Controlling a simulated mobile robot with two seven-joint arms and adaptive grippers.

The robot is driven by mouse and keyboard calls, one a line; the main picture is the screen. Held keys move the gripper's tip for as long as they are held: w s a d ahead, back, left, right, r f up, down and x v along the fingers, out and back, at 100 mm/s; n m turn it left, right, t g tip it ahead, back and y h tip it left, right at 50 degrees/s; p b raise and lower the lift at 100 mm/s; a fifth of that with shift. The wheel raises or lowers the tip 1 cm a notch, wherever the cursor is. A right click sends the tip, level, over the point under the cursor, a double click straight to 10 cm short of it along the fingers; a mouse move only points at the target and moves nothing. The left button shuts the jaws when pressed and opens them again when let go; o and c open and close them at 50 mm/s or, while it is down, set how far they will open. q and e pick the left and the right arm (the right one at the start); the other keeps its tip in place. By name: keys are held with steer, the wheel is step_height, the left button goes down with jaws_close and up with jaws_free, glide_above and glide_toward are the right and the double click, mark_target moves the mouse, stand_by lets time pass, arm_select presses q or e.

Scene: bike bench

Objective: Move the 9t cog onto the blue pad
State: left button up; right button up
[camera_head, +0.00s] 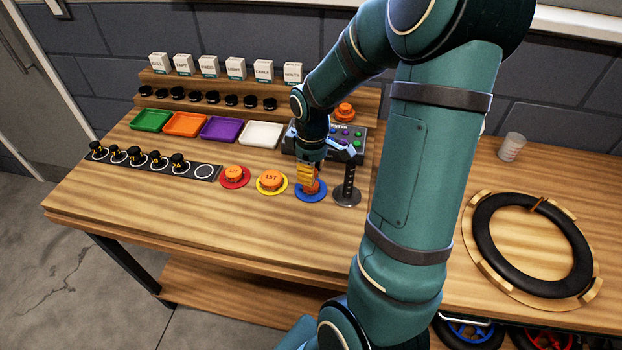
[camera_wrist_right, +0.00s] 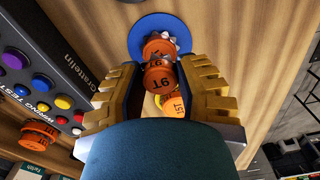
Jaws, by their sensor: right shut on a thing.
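The 9t cog (camera_wrist_right: 158,77) is an orange spool-shaped piece with a grey toothed edge, between the gold fingers of my right gripper (camera_wrist_right: 163,92) in the wrist view. In the head view my right gripper (camera_head: 309,170) points down at the blue pad (camera_head: 311,197), with orange of the cog low between its fingers. The blue pad also shows in the wrist view (camera_wrist_right: 136,38), with the cog's toothed end over it. I cannot tell whether the cog touches the pad. My right gripper is shut on the cog. My left gripper is out of view.
Orange cogs sit on the red pad (camera_head: 235,185) and yellow pad (camera_head: 262,190) to the left. A black stand (camera_head: 347,190) is close on the right, with a control box (camera_head: 358,145) behind. Coloured trays (camera_head: 220,131) lie farther back. The bench front is clear.

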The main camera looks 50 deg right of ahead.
steer(key=shift+f, duration=1.3)
steer(key=shift+f+b, duration=0.1)
steer(key=shift+b, duration=0.2)
steer(key=o, duration=1)
steer(key=shift+w+r, duration=0.1)
steer(key=shift+r, duration=0.3)
step_height(320, 180, up, 12)
steer(key=p, duration=0.3)
steer(key=shift+f, duration=0.25)
